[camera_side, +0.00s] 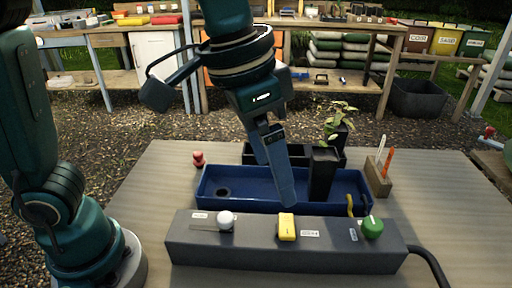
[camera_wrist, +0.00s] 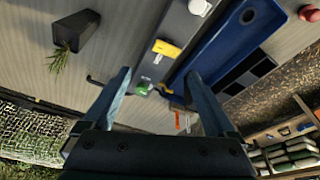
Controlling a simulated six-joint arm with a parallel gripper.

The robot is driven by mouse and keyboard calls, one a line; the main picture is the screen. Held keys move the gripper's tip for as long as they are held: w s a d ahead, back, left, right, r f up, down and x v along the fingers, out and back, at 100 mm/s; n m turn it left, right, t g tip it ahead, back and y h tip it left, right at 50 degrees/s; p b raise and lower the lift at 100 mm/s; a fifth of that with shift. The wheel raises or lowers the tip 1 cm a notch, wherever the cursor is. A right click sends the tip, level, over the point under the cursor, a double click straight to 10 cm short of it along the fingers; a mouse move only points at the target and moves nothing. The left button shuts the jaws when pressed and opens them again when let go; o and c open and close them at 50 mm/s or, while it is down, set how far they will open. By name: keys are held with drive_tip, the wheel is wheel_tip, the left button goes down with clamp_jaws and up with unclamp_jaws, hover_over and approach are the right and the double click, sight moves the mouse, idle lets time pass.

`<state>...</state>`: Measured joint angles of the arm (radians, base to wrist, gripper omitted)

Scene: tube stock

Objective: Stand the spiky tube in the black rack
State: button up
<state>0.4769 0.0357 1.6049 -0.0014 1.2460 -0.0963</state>
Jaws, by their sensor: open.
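A dark tapered tube (camera_wrist: 78,31) with a tuft of thin spiky green leaves shows at upper left in the wrist view, on the grey table on the other side of the switch box from the blue tray. I cannot tell if it stands or lies, and the side view does not show it. The black rack (camera_side: 257,149) stands behind the blue tray; its dark compartments also show in the wrist view (camera_wrist: 250,75). My gripper (camera_side: 287,200) is open and empty, pointing down over the tray and switch box. Its spread fingers show in the wrist view (camera_wrist: 160,85), apart from the spiky tube.
A grey switch box (camera_side: 260,255) with white, yellow and green controls lies in front of the blue tray (camera_side: 225,200). A tall dark tube (camera_side: 321,178) stands at the tray, with a leafy plant (camera_side: 340,112) behind. A pen block (camera_side: 378,180) is at right.

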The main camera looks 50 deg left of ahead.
drive_tip(key=s+a+f+n+t, duration=0.1)
drive_tip(key=s+a+f+n, duration=0.1)
drive_tip(key=a, duration=0.4)
drive_tip(key=s+a+f+n+t+y, duration=0.1)
drive_tip(key=s+a+n, duration=0.1)
drive_tip(key=s+a, duration=0.2)
drive_tip(key=shift+s+a+f+t, duration=0.25)
drive_tip(key=shift+a+f+t, duration=0.15)
drive_tip(key=shift+a, duration=0.55)
drive_tip(key=shift+o, duration=0.3)
drive_tip(key=shift+s+a+f, duration=0.3)
drive_tip(key=shift+s+f, duration=0.05)
drive_tip(key=shift+f, duration=0.1)
